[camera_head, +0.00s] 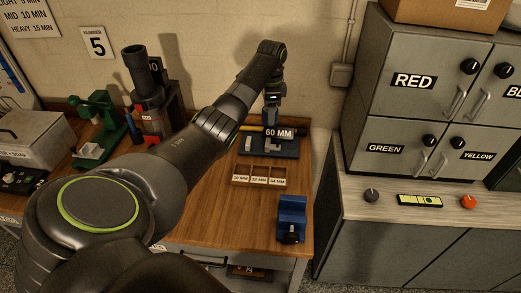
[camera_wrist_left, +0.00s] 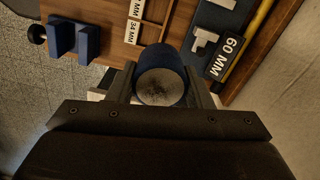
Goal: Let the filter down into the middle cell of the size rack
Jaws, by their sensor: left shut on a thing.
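The filter (camera_wrist_left: 162,82) is a short blue cylinder with a speckled grey end face, held between both fingers of my left gripper in the left wrist view. In the head view, my left gripper (camera_head: 271,103) hangs above the blue fixture with the 60 MM sign, beyond the size rack. The filter is hard to make out there. The size rack (camera_head: 261,165) is a wooden tray with three cells in a row and white labels on its near side. In the wrist view, part of the rack (camera_wrist_left: 143,35) shows beyond the filter, which hides some of it. My right gripper is not in view.
The 60 MM fixture (camera_head: 286,150) stands just behind the rack. A blue block-like holder (camera_head: 291,215) stands near the table's front right corner. A green device (camera_head: 97,125) and a dark machine (camera_head: 150,105) stand to the left. Grey cabinets (camera_head: 408,55) stand to the right.

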